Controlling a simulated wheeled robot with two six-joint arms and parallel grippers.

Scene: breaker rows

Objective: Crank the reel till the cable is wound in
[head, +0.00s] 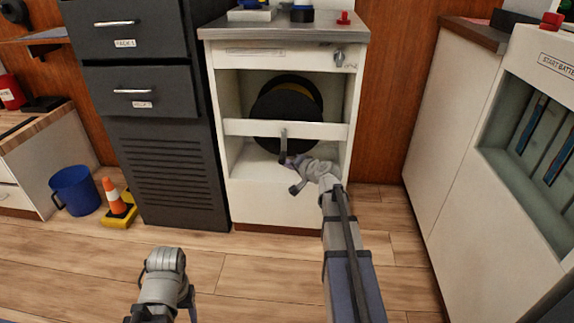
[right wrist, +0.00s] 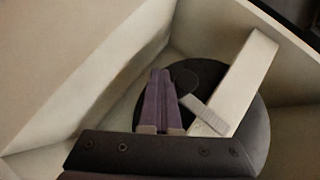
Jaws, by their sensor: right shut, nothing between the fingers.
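The reel (head: 287,100) is a dark drum with a yellowish edge, inside the open bay of a white cabinet. A white crossbar (head: 240,127) passes in front of it. A short grey crank (head: 283,142) hangs at the crossbar. My right gripper (head: 290,160) is at the crank's lower end. In the right wrist view its purple fingers (right wrist: 158,98) are together with nothing between them. A grey crank piece (right wrist: 204,114) lies just right of the fingers, in front of the dark reel (right wrist: 253,118); contact is unclear. Only part of my left arm shows.
The cabinet's countertop (head: 285,30) carries small items, including a red knob. A dark drawer cabinet (head: 165,165) stands close on the left, a white battery cabinet (head: 450,130) on the right. A blue bucket (head: 75,190) and orange cone (head: 115,197) stand left. Floor in front is clear.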

